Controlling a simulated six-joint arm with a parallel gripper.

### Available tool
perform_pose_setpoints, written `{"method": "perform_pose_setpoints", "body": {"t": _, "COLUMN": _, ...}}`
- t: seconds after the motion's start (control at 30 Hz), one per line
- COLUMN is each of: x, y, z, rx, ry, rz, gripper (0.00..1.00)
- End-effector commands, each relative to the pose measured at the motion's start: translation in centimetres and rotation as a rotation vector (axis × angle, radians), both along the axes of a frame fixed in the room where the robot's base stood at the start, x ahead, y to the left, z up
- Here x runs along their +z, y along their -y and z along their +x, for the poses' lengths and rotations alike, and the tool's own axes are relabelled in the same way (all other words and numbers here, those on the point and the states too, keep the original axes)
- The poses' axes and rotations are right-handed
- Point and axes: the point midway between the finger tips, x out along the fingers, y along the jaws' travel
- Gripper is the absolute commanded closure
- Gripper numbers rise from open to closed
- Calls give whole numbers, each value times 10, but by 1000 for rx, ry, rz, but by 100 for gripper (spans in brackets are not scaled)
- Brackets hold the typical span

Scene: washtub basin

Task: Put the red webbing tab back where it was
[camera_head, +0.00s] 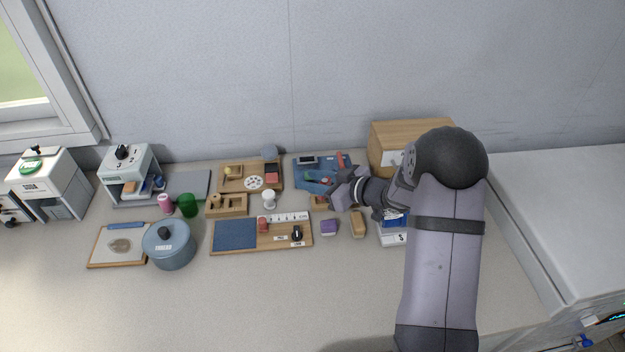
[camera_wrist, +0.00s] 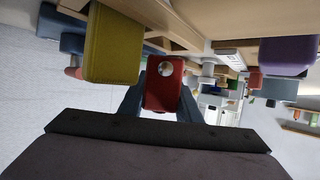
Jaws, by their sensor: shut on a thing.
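The red webbing tab (camera_wrist: 163,85), with a round metal stud on its face, is between my gripper's two fingers (camera_wrist: 162,103) in the wrist view. My gripper is shut on it. In the head view my gripper (camera_head: 336,194) is at the front edge of a blue mat (camera_head: 306,184). The tab cannot be told apart clearly there. The tab appears clear of the blocks around it in the wrist view, but its height above the table cannot be told.
An olive block (camera_wrist: 113,45) and a purple block (camera_wrist: 288,52) flank my gripper in the wrist view. In the head view, a board with a blue pad (camera_head: 234,235), a purple block (camera_head: 328,227) and a tan block (camera_head: 358,224) lie in front. A wooden box (camera_head: 400,135) stands behind.

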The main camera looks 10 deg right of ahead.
Motion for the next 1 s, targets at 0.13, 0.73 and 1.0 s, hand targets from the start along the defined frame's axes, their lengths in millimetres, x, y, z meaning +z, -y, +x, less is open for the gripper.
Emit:
{"method": "perform_pose_setpoints", "body": {"t": 0.13, "x": -1, "y": 0, "z": 0, "rx": 0, "ry": 1, "rz": 0, "gripper": 94}}
{"method": "perform_pose_setpoints", "body": {"t": 0.73, "x": -13, "y": 0, "z": 0, "rx": 0, "ry": 0, "rz": 0, "gripper": 67}}
{"method": "perform_pose_setpoints", "body": {"t": 1.0, "x": -11, "y": 1, "z": 1, "rx": -4, "ry": 2, "rz": 0, "gripper": 51}}
